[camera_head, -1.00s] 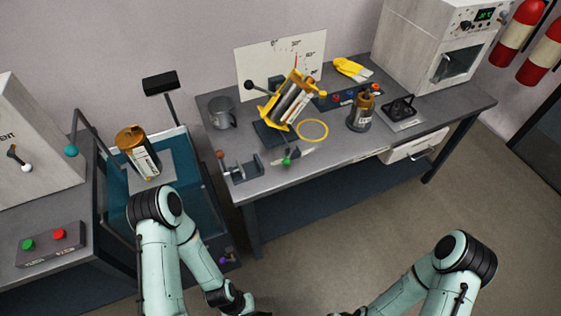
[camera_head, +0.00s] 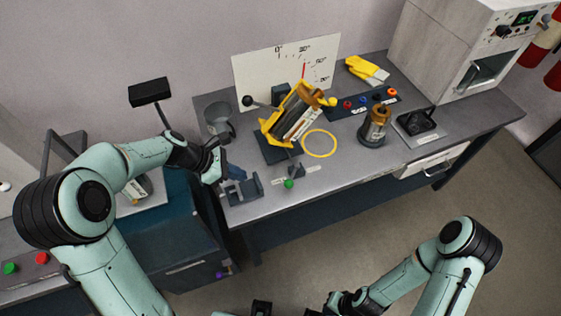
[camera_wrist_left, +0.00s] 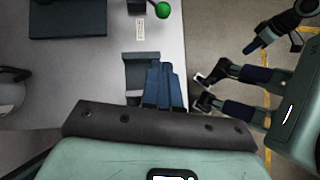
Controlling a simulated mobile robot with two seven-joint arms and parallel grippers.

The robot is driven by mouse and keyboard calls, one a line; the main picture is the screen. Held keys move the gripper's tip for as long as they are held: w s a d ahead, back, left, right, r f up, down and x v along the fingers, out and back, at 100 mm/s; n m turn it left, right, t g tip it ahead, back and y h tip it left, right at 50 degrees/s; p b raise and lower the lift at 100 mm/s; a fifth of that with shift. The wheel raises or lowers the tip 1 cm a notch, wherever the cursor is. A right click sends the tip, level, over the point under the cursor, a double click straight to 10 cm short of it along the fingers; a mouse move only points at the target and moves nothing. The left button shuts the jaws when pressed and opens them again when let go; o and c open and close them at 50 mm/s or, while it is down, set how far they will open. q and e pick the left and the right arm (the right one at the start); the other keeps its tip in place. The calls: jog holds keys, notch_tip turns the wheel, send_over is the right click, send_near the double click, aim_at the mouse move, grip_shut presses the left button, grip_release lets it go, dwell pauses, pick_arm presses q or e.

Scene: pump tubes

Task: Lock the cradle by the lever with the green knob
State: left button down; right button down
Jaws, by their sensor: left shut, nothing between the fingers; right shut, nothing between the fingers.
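The cradle (camera_head: 292,112) is a yellow frame holding a tilted metal and brown canister on a dark base, at the back of the bench. The lever's green knob (camera_head: 289,184) stands in front of it near the bench's front edge; it also shows at the top of the left wrist view (camera_wrist_left: 163,9). My left gripper (camera_head: 236,172) is over the bench, left of the green knob and apart from it, with its blue fingers (camera_wrist_left: 166,82) shut and empty by a grey bracket (camera_head: 243,191). My right gripper (camera_head: 333,303) is shut, low at the picture's bottom edge, partly cut off.
A yellow ring (camera_head: 320,143) lies right of the cradle. A brown-topped bottle (camera_head: 374,126) and a black fixture (camera_head: 417,123) stand further right. A grey mug (camera_head: 218,120) stands at the left. A black-knobbed lever (camera_head: 248,101) sticks out left of the cradle.

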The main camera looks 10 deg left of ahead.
aim_at(292, 176)
pick_arm(q)
jog(key=b+x, duration=0.1)
jog(key=x, duration=0.9)
jog(key=shift+w, duration=0.1)
jog(key=shift+w+d+f, duration=0.1)
jog(key=shift+w+d, duration=0.15)
jog(key=shift+d, duration=0.35)
jog(key=shift+w+d, duration=0.25)
jog(key=shift+d, duration=0.3)
jog(key=shift+w+d+f+p, duration=0.2)
jog(key=shift+w+d+p, duration=0.15)
jog(key=shift+d, duration=0.25)
jog(key=shift+d, duration=0.15)
